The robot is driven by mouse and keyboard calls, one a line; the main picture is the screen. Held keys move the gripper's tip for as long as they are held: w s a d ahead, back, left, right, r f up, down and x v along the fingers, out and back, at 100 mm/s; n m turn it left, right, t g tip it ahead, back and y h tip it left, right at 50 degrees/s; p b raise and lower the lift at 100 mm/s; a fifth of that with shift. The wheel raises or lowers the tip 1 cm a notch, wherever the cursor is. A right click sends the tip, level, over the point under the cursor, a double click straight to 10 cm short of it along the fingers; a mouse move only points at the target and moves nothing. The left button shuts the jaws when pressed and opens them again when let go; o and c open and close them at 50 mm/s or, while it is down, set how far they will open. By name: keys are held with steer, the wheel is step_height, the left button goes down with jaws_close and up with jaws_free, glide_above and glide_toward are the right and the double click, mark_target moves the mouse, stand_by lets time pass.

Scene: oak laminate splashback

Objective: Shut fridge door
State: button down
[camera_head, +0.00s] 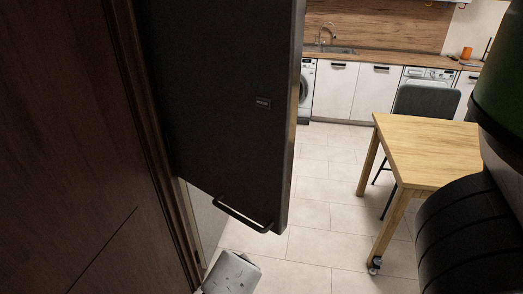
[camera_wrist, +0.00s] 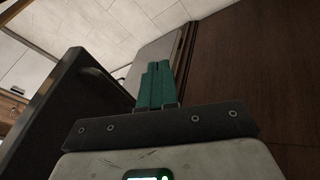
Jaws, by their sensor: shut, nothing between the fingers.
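The fridge door (camera_head: 235,100) is a large dark panel with a small label and a bar handle (camera_head: 243,214) near its lower edge. It stands open, swung out from the brown wood panel at the left. In the wrist view the dark door (camera_wrist: 50,125) is at the left. My gripper (camera_wrist: 158,68) has teal fingers pressed together with nothing between them. They point into the space between the door and the brown panel; I cannot tell whether they touch either.
The brown wood panel (camera_head: 70,150) fills the left side. A wooden table (camera_head: 425,150) on castors stands at the right, with a dark chair (camera_head: 425,101) behind it. White kitchen cabinets (camera_head: 355,90) and a washing machine (camera_head: 306,82) line the back. Tiled floor (camera_head: 310,235) between is clear.

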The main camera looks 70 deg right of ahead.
mark_target(281, 135)
steer(key=w+d+r+m+g+h+b, duration=0.1)
steer(key=w+d+r+m+h+b, duration=0.1)
steer(key=d+r+m+h, duration=0.35)
steer(key=w+d+r+m+g+h+b, duration=0.1)
steer(key=w+d+r+m+h+b, duration=0.15)
steer(key=r, duration=0.65)
step_height(281, 135, up, 13)
steer(key=s+a+m+g+h+b, duration=0.2)
steer(key=s+m+g+h, duration=0.15)
steer(key=m+g, duration=0.4)
steer(key=shift+m+t, duration=0.85)
steer(key=p+x, duration=0.1)
steer(key=x, duration=0.3)
steer(key=p+x, duration=0.1)
steer(key=x, duration=0.3)
steer(key=p+x, duration=0.1)
steer(key=x, duration=0.3)
steer(key=shift+w+d+r, duration=0.2)
steer(key=shift+w+d, duration=0.05)
steer(key=shift+x, duration=0.75)
steer(key=shift+d, duration=0.1)
